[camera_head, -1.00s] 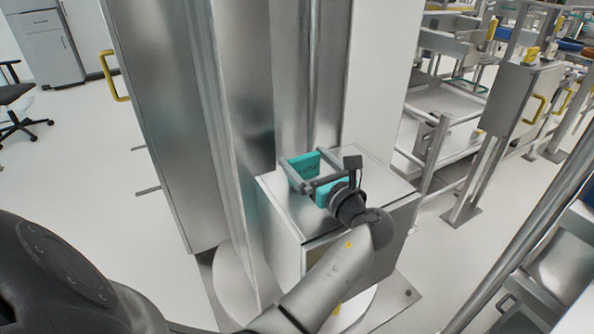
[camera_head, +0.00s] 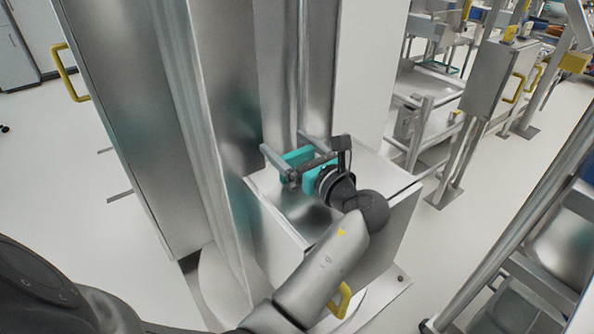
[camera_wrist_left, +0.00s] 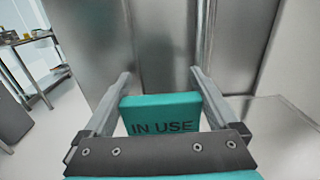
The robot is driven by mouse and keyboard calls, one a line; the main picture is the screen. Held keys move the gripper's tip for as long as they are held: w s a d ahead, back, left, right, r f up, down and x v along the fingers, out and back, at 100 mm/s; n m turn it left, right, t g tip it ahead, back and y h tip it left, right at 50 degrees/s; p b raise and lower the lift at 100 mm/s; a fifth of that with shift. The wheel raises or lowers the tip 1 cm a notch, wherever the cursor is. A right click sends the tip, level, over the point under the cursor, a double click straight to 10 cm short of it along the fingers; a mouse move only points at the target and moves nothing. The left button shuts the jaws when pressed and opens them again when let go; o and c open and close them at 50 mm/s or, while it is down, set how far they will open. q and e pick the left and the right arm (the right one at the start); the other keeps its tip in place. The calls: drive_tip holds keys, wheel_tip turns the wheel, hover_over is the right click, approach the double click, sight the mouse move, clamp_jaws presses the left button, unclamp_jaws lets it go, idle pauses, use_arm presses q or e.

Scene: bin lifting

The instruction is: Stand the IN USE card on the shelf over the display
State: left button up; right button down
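The IN USE card (camera_head: 297,156) is a teal block with dark lettering. In the left wrist view the card (camera_wrist_left: 160,113) stands upright between my two fingers, lettering facing the camera, with a finger at each side edge. My left gripper (camera_head: 284,141) is shut on the card by its sides, over the top of a metal box (camera_head: 355,245) against a tall metal column. In the left wrist view the fingers (camera_wrist_left: 160,76) point toward the column. I cannot make out a display. My right gripper is out of view.
The tall metal column (camera_head: 222,110) rises just beyond my fingers. A cabinet with a yellow handle (camera_head: 70,72) is at the left. Metal frames and another box (camera_head: 497,75) stand at the right. White floor (camera_head: 440,235) lies open between.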

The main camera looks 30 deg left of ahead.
use_arm(q)
drive_tip(key=c, duration=0.8)
